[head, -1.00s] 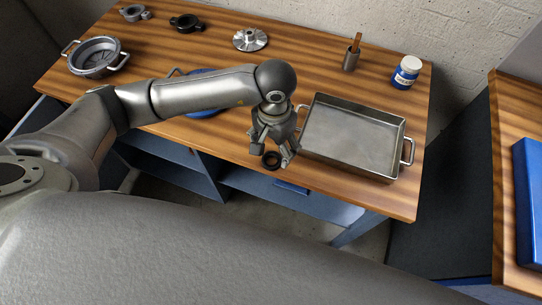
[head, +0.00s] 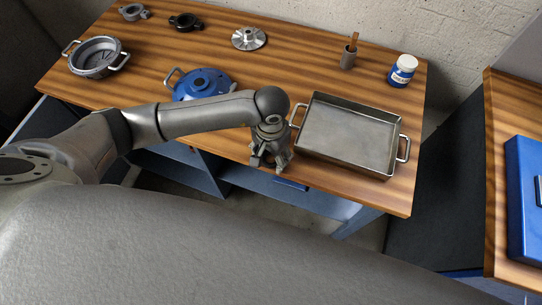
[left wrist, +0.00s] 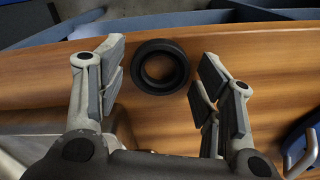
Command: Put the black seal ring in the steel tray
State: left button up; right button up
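The black seal ring (left wrist: 160,66) lies flat on the wooden bench, close to its edge, in the left wrist view. My left gripper (left wrist: 161,75) is open, with one finger on each side of the ring and a gap on both sides. In the head view my left gripper (head: 268,158) points down at the bench's front edge, and the ring is mostly hidden by it there. The steel tray (head: 350,137) stands empty on the bench just right of the gripper. My right gripper is not in view.
A blue lidded part (head: 203,83) with a handle stands behind my left arm. A grey pot (head: 97,57), a dark clamp (head: 185,21), a silver flanged disc (head: 248,38), a cup (head: 348,58) and a blue-white jar (head: 402,70) stand farther back. Bench wood between is clear.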

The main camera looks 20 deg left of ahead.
pick_arm(q)
jog(key=c, duration=0.6)
jog(key=shift+r, duration=0.1)
